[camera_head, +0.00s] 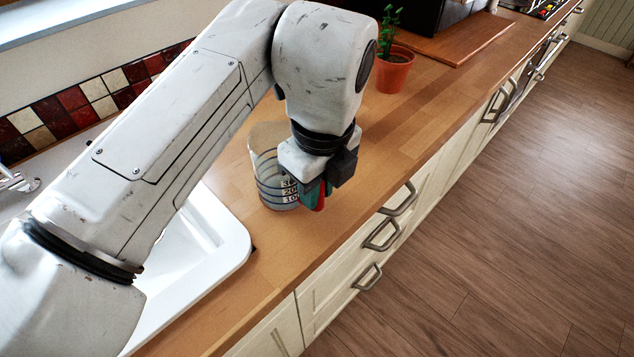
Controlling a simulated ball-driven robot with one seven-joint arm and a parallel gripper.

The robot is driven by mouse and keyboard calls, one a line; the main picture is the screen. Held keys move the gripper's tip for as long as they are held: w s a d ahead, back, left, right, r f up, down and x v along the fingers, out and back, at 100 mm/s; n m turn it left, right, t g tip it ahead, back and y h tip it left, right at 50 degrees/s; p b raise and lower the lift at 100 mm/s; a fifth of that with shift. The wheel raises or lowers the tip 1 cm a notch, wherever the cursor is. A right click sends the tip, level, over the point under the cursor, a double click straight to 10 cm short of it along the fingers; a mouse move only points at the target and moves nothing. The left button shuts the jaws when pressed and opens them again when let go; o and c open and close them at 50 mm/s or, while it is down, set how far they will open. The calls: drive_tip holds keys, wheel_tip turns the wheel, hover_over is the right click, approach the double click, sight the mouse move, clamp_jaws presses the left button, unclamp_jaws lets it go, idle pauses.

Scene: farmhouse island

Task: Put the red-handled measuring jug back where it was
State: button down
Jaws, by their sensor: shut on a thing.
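The measuring jug (270,178) is clear with dark bands and printed numbers, and it looks upright on or just above the wooden worktop; I cannot tell which. Its red handle (316,196) faces the front edge of the worktop. My gripper (314,192) reaches down over the handle side and is shut on the red handle. My gripper and wrist hide part of the jug's right side and rim.
A white sink (232,243) lies left of the jug, partly behind my arm. A potted plant (394,72) stands farther back, near a wooden board (455,40). The worktop (330,235) is bare along its front edge, above cream drawers with metal handles (383,233).

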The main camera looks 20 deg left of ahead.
drive_tip(key=shift+f, duration=0.1)
drive_tip(key=c, duration=1)
unclamp_jaws()
drive_tip(key=r+p, duration=0.3)
drive_tip(key=r, duration=0.1)
drive_tip(key=r+p, duration=0.4)
drive_tip(key=d+r+p, duration=0.1)
drive_tip(key=r+p, duration=0.2)
drive_tip(key=r, duration=0.1)
drive_tip(key=shift+s+r, duration=0.1)
drive_tip(key=shift+s, duration=0.25)
